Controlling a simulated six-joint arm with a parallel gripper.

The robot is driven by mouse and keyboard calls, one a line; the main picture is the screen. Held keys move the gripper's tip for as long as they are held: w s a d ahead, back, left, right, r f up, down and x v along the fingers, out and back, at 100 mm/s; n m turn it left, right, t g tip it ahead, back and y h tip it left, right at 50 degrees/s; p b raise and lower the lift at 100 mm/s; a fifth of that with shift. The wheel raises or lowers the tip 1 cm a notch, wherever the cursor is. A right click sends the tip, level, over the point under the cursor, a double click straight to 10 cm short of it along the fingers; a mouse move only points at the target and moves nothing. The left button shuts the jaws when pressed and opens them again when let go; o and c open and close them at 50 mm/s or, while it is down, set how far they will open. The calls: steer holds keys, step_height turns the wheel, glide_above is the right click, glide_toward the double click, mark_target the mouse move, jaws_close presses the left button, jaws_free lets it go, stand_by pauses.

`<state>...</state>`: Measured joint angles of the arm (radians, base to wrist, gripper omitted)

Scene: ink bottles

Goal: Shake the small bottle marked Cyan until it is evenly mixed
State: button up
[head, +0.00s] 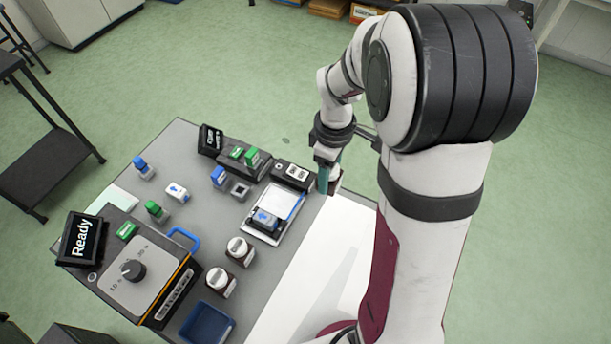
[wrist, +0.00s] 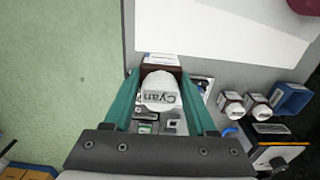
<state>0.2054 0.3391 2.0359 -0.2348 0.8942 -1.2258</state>
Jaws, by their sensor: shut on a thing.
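My gripper (head: 328,180) is shut on a small bottle with a white cap marked Cyan (wrist: 161,94). In the wrist view the two teal fingers of my gripper (wrist: 161,88) sit on either side of the bottle, and the cap faces the camera. Part of its dark red-brown body and white label shows beyond the cap. In the head view the gripper is near the table's right edge, and the bottle is mostly hidden by the fingers. I cannot see the ink inside.
Two white-capped bottles (head: 239,250) (head: 218,280) stand near a blue tray (head: 207,323). A machine with a dial (head: 135,270) and a screen reading Ready (head: 82,239) is at the left. A flat white device (head: 289,207) bears a blue-topped item. White paper (head: 325,250) covers the right side.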

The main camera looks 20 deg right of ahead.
steer(key=shift+s+d+r, duration=0.1)
steer(key=shift+d+r, duration=0.05)
steer(key=shift+d, duration=0.05)
step_height(320, 180, up, 6)
step_height(320, 180, down, 6)
steer(key=shift+s+f, duration=0.15)
steer(key=shift+f, duration=0.1)
jaws_close()
steer(key=shift+r, duration=0.25)
